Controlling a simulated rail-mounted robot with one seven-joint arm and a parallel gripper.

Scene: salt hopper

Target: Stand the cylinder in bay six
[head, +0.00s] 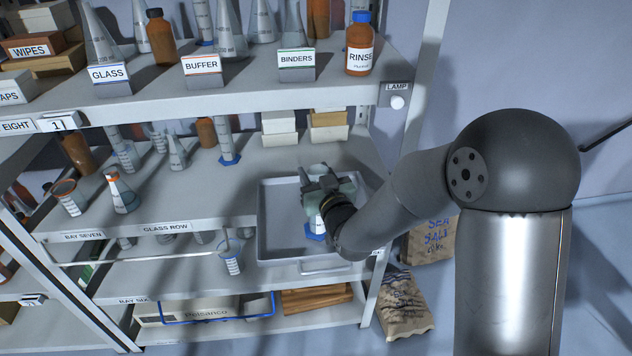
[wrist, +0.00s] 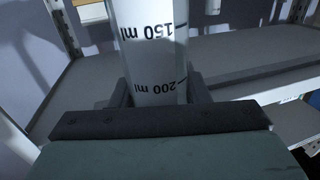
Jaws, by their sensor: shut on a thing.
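My gripper (head: 326,190) is shut on a clear graduated cylinder. The cylinder (wrist: 152,45) fills the gap between the fingers in the wrist view, with its 150 and 200 ml marks showing. In the head view its lower part and blue foot (head: 315,232) show below the gripper, roughly upright over the grey tray (head: 275,215). I cannot tell if the foot touches the tray. The bay six label (head: 133,300) is on the lower shelf edge, left of the tray and partly cut by an upright. A beaker (head: 231,260) stands in that bay.
A pale rail (head: 150,256) crosses the front of bay six. A rack upright (head: 385,285) and salt sacks (head: 402,306) stand at right.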

